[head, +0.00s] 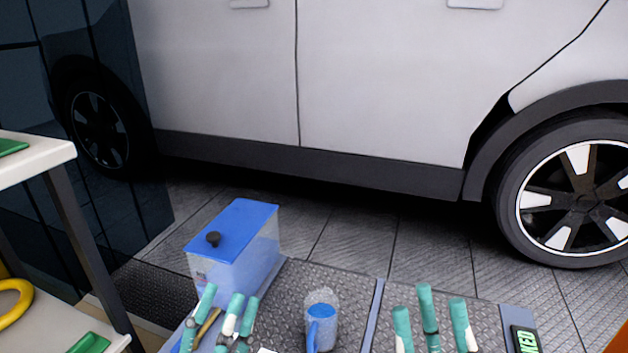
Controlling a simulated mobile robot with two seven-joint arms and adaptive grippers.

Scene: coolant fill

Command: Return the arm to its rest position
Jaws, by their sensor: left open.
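My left gripper (229,306) is at the lower edge of the head view, in front of a clear bin with a blue lid (236,228). Its teal-tipped fingers point up and stand apart. A thin brown strip shows among them; I cannot tell what it is. My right gripper (431,306) is at the bottom, right of centre. Its teal-tipped fingers are spread, with nothing visible between them. A blue cup-like container with a handle (322,323) stands between the two grippers, apart from both. Both arms are cut off by the lower edge.
A white car (385,80) fills the back, with a wheel (575,195) at right. A white-topped table (35,162) with a dark leg stands at left, a yellow ring (14,303) on its lower shelf. A black device with green lettering (525,340) is at lower right. Tiled floor (350,240) is clear.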

